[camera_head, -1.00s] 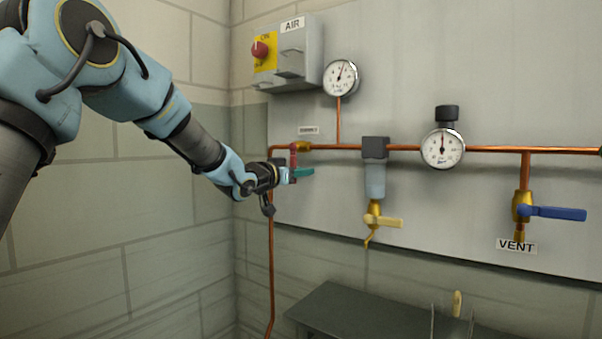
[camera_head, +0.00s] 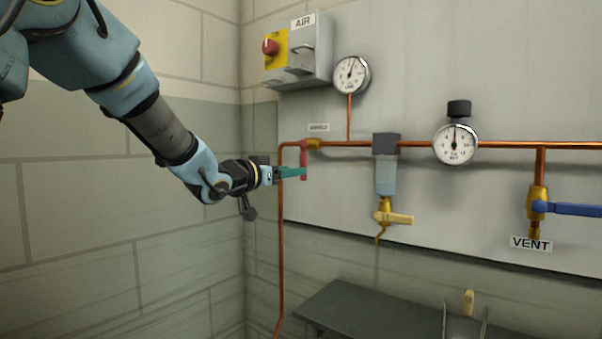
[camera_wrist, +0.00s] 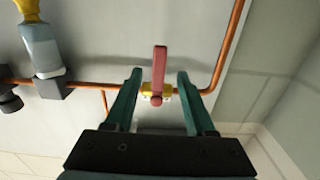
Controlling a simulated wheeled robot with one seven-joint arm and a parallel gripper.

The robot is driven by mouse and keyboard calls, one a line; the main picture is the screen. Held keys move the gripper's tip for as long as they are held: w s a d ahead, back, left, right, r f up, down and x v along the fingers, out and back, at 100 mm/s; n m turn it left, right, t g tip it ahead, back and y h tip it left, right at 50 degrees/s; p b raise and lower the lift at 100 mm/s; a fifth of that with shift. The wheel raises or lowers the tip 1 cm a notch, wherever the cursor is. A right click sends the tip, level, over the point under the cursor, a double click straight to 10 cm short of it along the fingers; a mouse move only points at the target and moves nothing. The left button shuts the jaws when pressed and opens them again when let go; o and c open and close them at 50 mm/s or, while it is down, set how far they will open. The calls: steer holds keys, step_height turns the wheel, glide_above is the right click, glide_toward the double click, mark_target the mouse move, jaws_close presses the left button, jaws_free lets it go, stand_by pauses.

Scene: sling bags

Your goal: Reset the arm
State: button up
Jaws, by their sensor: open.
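My gripper (camera_head: 291,172) is at the left end of the copper pipe, in front of the wall panel. In the wrist view my gripper (camera_wrist: 158,92) is open, its two green fingers spread on either side of a red valve handle (camera_wrist: 160,66). Neither finger appears to touch the handle. The red handle (camera_head: 303,160) also shows in the head view, hanging down from the pipe and partly behind the fingers. My arm reaches in from the upper left.
The copper pipe (camera_head: 480,145) runs along the panel with two gauges (camera_head: 351,75), a filter with a yellow tap (camera_head: 393,217) and a blue vent valve handle (camera_head: 570,209). An AIR switch box (camera_head: 300,55) is above. A dark bench (camera_head: 360,310) stands below. The left wall side is clear.

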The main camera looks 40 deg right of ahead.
steer(key=shift+v, duration=0.9)
steer(key=w+a+f+n+t+y, duration=0.1)
steer(key=w+a+f+n+y, duration=0.25)
steer(key=a+f, duration=0.5)
steer(key=w+a+f+n+t+y, duration=0.1)
steer(key=w+a+f+n+y, duration=0.3)
steer(key=a, duration=0.8)
steer(key=w+a+f+n+t+y, duration=0.2)
steer(key=a+f+y, duration=0.45)
steer(key=a, duration=0.35)
steer(key=s+a+f+n+g+y, duration=0.25)
steer(key=s+a+f, duration=0.25)
steer(key=s+a, duration=0.35)
steer(key=s+a+f+n+g+y, duration=0.1)
steer(key=s+a+f+n+g, duration=0.1)
steer(key=s+a+f+g, duration=0.45)
steer(key=s+a+r+t+p, duration=0.1)
steer(key=a+r+t+p, duration=0.1)
steer(key=r+p, duration=1.1)
steer(key=shift+s+a+r, duration=0.15)
steer(key=shift+a+r, duration=0.5)
steer(key=shift+r, duration=0.25)
